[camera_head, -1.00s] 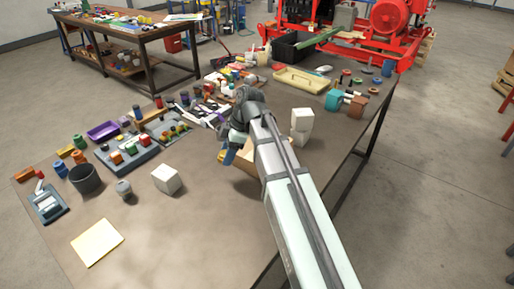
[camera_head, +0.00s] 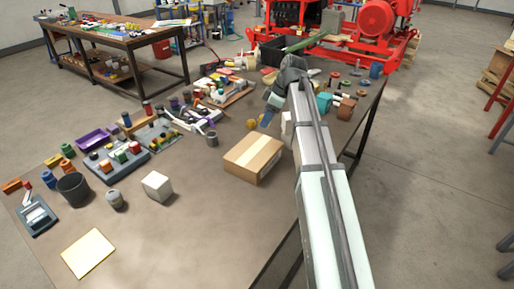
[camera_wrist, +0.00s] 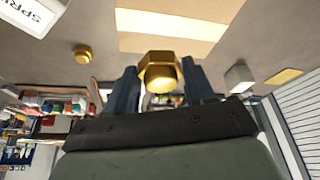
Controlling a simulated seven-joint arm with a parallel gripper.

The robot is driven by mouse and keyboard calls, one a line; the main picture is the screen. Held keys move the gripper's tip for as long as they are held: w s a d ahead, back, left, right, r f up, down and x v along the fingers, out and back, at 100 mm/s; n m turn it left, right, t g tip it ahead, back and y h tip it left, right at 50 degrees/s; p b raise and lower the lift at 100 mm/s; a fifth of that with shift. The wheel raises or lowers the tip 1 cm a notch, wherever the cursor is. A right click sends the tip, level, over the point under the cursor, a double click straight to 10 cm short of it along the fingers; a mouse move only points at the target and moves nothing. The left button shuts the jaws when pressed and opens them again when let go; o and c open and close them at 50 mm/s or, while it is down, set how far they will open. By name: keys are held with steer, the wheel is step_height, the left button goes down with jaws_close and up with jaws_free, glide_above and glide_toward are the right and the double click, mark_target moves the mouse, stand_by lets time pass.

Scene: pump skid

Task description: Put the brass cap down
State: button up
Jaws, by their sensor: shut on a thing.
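The brass cap (camera_wrist: 160,72) is a hexagonal, gold-coloured piece between the two blue fingers of my gripper (camera_wrist: 160,82) in the wrist view. My gripper is shut on it. The cap's open or round end faces the camera. In the head view, my gripper (camera_head: 267,117) hangs over the table behind the cardboard box, with its fingers pointing down. A second gold piece (camera_wrist: 83,53) rests apart from the gripper on the table in the wrist view. The height of the held cap above the table is hard to judge.
A cardboard box (camera_head: 254,158) stands on the table in front of my gripper. White blocks (camera_head: 287,124) are close on the right, partly behind my arm. A grey cylinder (camera_head: 212,139) and trays of parts (camera_head: 122,158) lie to the left.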

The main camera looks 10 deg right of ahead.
mark_target(263, 146)
steer(key=shift+f, duration=4.95)
steer(key=shift+f, duration=0.15)
steer(key=o, duration=1.1)
steer(key=v, duration=1.2)
steer(key=shift+o, duration=0.6)
